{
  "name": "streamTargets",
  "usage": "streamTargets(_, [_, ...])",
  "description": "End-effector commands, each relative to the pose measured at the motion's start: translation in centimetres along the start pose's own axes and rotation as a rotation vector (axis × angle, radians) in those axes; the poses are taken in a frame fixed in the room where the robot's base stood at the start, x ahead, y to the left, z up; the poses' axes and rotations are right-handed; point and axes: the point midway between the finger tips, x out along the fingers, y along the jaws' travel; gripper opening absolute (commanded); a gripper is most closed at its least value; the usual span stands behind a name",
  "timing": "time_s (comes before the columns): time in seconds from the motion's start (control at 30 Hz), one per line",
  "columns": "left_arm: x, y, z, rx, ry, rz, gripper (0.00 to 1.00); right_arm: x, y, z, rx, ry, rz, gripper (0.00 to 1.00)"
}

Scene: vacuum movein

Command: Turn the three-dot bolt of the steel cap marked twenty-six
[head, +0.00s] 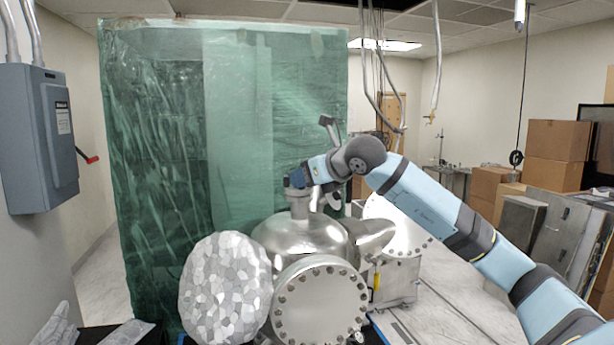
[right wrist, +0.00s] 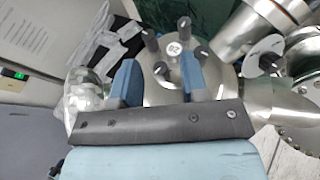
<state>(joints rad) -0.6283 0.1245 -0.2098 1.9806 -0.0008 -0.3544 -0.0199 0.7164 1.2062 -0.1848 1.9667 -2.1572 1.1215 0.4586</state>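The steel cap (right wrist: 176,62) shows in the right wrist view with a small pale label (right wrist: 174,48), whose number is too small to read surely. Several dark bolts with pale marks stand around its rim; I cannot count their dots. My right gripper (right wrist: 159,70) is open, its two blue fingers apart. One dark bolt (right wrist: 161,71) shows between the fingers, nearest the palm; I see no finger touching it. In the head view my right gripper (head: 300,180) is at the top of the chamber's upright neck (head: 299,207). My left gripper is not in view.
The steel chamber (head: 302,238) has a large bolted flange (head: 318,305) in front and a foil-covered round part (head: 226,288) at left. A green plastic curtain (head: 160,150) hangs behind. Hoses (head: 438,70) hang at right. A grey switch box (head: 38,140) is on the left wall.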

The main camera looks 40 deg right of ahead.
Motion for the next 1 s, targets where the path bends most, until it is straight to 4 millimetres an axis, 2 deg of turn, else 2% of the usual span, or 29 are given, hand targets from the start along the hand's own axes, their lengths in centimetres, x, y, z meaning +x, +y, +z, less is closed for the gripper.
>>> streamTargets(0.03, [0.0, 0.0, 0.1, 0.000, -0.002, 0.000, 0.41, 0.0, 0.0, 0.0, 0.000, 0.000, 0.000, 0.32])
streamTargets(0.17, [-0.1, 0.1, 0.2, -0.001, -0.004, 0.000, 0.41, 0.0, 0.0, 0.0, 0.000, 0.000, 0.000, 0.02])
streamTargets(0.2, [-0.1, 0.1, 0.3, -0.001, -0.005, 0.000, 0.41, 0.0, 0.0, 0.0, 0.000, 0.000, 0.000, 0.00])
streamTargets(0.33, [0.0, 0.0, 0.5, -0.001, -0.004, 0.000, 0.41, 0.0, 0.0, -0.1, -0.001, 0.000, 0.005, 0.00])
streamTargets(0.53, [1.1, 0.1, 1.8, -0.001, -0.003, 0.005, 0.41, 0.1, -0.3, -0.3, -0.036, -0.001, 0.092, 0.00])
streamTargets(0.93, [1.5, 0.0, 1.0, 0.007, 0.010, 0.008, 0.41, 0.0, -0.2, 0.0, -0.056, 0.000, 0.136, 0.00])
streamTargets(0.97, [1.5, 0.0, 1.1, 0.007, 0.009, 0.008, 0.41, 0.0, -0.2, 0.0, -0.056, 0.000, 0.136, 0.20])
streamTargets(1.0, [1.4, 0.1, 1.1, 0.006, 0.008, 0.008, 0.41, 0.0, -0.2, 0.0, -0.056, 0.000, 0.136, 0.29])
